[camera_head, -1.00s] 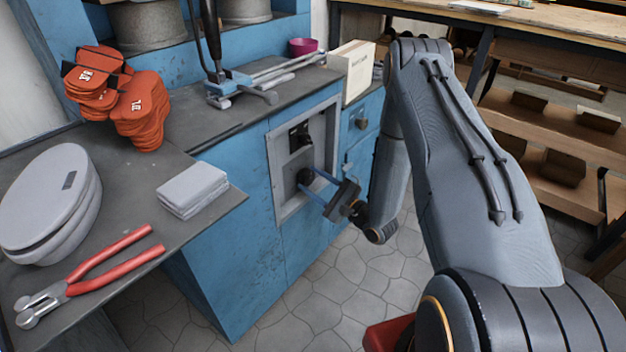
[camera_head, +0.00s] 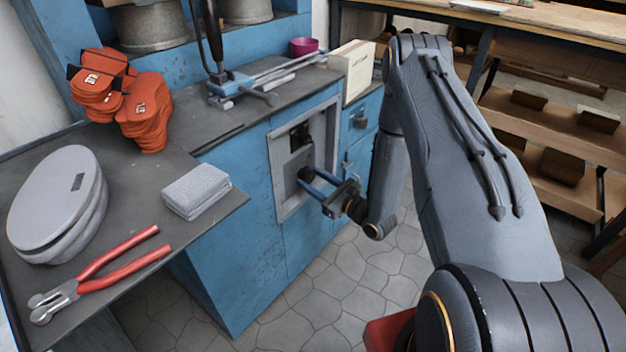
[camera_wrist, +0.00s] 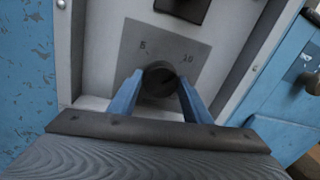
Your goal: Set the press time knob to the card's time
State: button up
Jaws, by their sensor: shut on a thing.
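The press time knob (camera_wrist: 160,80) is a round dark knob on a grey dial plate (camera_wrist: 138,52) in the wrist view. The plate has marks that look like 5 or 6 at upper left and 10 at upper right. The knob's pointer is too dark to read. My gripper (camera_wrist: 157,92) has its blue fingers on both sides of the knob and is shut on it. In the head view my gripper (camera_head: 312,180) reaches into the grey panel (camera_head: 284,200) on the blue cabinet front. I cannot make out the card with the time.
A dark switch or block (camera_wrist: 184,8) sits above the dial. The bench (camera_head: 60,318) holds red-handled pliers (camera_head: 118,262), a grey folded stack (camera_head: 196,190), orange strap pieces (camera_head: 148,110) and grey oval pads (camera_head: 50,200).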

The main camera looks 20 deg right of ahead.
jog(key=shift+w, duration=0.1)
jog(key=o, duration=1.1)
jog(key=shift+d, duration=0.1)
jog(key=shift+c, duration=0.2)
jog(key=v, duration=0.7)
jog(key=shift+s+d, duration=0.15)
jog(key=shift+s, duration=0.25)
